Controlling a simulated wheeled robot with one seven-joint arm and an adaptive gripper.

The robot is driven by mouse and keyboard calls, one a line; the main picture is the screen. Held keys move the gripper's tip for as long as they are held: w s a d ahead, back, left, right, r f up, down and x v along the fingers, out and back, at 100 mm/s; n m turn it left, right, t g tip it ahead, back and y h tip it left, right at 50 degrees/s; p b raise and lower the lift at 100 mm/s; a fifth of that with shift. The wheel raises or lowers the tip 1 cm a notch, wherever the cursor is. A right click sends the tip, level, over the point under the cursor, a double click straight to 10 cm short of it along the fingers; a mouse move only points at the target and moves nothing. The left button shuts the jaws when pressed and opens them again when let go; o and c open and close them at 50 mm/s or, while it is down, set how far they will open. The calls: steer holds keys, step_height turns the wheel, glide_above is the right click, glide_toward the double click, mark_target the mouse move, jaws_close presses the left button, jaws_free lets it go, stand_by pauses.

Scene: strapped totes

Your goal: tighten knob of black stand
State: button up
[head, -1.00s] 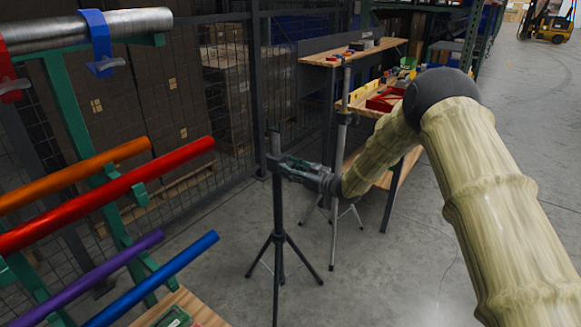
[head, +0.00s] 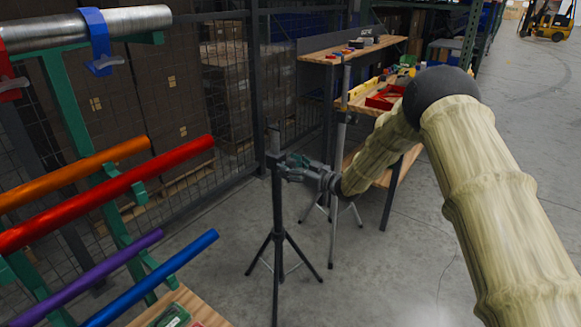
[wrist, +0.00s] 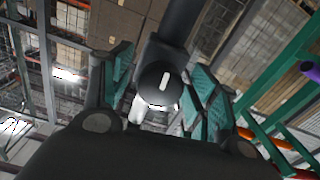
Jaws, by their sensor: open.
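The black stand (head: 278,220) is an upright pole on a spread tripod base, standing on the floor in the middle of the head view. Its knob (wrist: 160,84) is round and black with a white mark, seen end-on in the wrist view. My gripper (head: 283,163) reaches the upper part of the pole from the right. In the wrist view its two green-padded fingers (wrist: 163,92) stand on either side of the knob, open, with a gap visible on the right side. The knob's far side is hidden in the head view.
A grey stand (head: 333,225) is close behind my gripper. A wooden workbench (head: 350,105) with tools is behind it. At the left, a green rack (head: 75,120) holds colored tubes. A mesh fence (head: 225,95) runs behind. Floor is clear at the right.

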steer(key=v, duration=1.2)
steer(key=s+d+f+m+g+h+p, duration=0.1)
steer(key=s+d+f+m+h+p, duration=0.15)
steer(key=s+f, duration=0.6)
steer(key=s+d+f+m+g+h+p, duration=0.15)
steer(key=s+f+m+h, duration=0.25)
steer(key=s+f, duration=0.45)
steer(key=s+d+f+m+h+p, duration=0.2)
steer(key=s+f+m+h, duration=0.15)
steer(key=s+f, duration=0.5)
steer(key=s+d+m+g+h+p, duration=0.1)
steer(key=s+d+g+h, duration=0.1)
steer(key=s, duration=1.5)
steer(key=s+d+m+g+h+p, duration=0.1)
steer(key=s+d+g, duration=0.4)
steer(key=s, duration=1.2)
steer(key=shift+s+f+g+h+p, duration=0.4)
steer(key=shift+g+h+p, duration=0.15)
steer(key=shift+h, duration=0.25)
